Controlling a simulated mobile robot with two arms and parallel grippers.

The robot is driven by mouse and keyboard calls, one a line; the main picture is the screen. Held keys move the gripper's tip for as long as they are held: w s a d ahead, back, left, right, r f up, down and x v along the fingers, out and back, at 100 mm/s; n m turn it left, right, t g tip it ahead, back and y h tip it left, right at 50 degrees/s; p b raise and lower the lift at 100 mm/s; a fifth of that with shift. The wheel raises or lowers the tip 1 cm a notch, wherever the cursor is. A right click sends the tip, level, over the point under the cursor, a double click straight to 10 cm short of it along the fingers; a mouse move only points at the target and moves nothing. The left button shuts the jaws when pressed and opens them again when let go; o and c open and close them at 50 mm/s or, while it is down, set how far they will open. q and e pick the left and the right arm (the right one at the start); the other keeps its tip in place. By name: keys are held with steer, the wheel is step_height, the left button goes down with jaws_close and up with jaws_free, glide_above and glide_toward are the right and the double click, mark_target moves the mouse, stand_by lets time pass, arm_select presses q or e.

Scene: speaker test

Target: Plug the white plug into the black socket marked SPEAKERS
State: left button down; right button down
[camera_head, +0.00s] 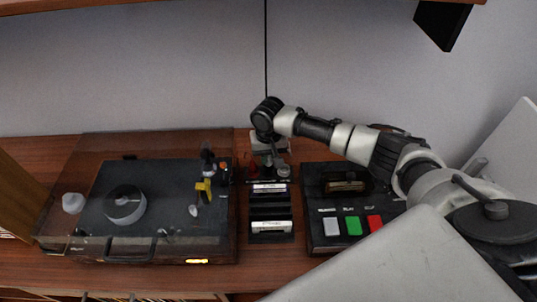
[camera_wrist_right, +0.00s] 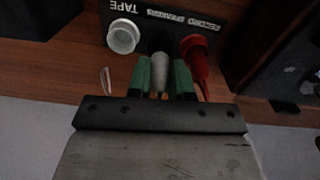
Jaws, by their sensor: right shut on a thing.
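My right gripper (camera_wrist_right: 160,78) is shut on the white plug (camera_wrist_right: 159,72), held between its green fingertips. The plug points at the middle, black socket (camera_wrist_right: 158,42) on the face of a dark box (camera_wrist_right: 228,17). The plug and fingers partly cover that socket, and I cannot tell whether the tip is inside it. The box's labels appear upside down, including TAPE and SPEAKERS. My left gripper is not in view.
A white round connector (camera_wrist_right: 122,36) and a red plug (camera_wrist_right: 197,55) flank the middle socket closely. A turntable with a clear cover (camera_head: 85,215) stands to the left. A black deck with coloured buttons (camera_head: 318,240) stands to the right. The wall is just behind.

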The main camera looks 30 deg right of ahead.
steer(key=shift+f+b, duration=0.45)
steer(key=shift+f, duration=0.8)
stand_by(0.6)
stand_by(0.3)
steer(key=c, duration=0.9)
jaws_free()
steer(key=shift+c, duration=0.2)
steer(key=shift+o, duration=0.5)
steer(key=o, duration=0.3)
step_height(320, 180, up, 5)
steer(key=p, duration=0.5)
steer(key=shift+p, duration=0.4)
